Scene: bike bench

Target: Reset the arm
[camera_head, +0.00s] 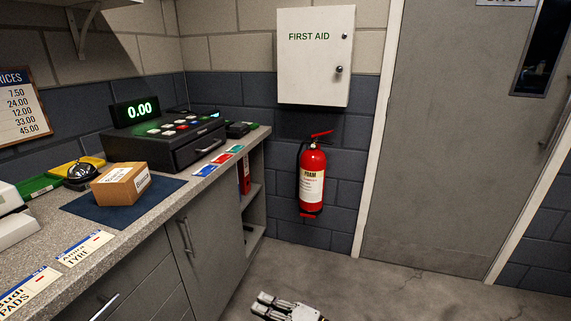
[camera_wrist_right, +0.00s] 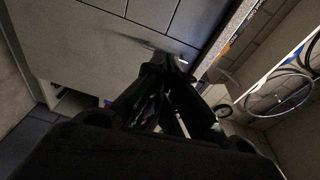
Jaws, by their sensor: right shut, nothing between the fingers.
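My right gripper (camera_head: 262,302) shows at the bottom middle of the head view, low over the floor and apart from the counter. In the right wrist view its fingers (camera_wrist_right: 172,62) come together at the tips, shut, with nothing seen between them. Behind the fingers is a pale flat front with a dark handle. My left gripper is not in the head view.
A counter (camera_head: 146,228) runs along the left with a cash register (camera_head: 168,138), a cardboard box (camera_head: 120,184) on a blue mat (camera_head: 84,209), and labels. A fire extinguisher (camera_head: 312,180) and first aid cabinet (camera_head: 316,75) hang on the wall. The floor (camera_head: 400,295) before the door (camera_head: 450,150) is clear.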

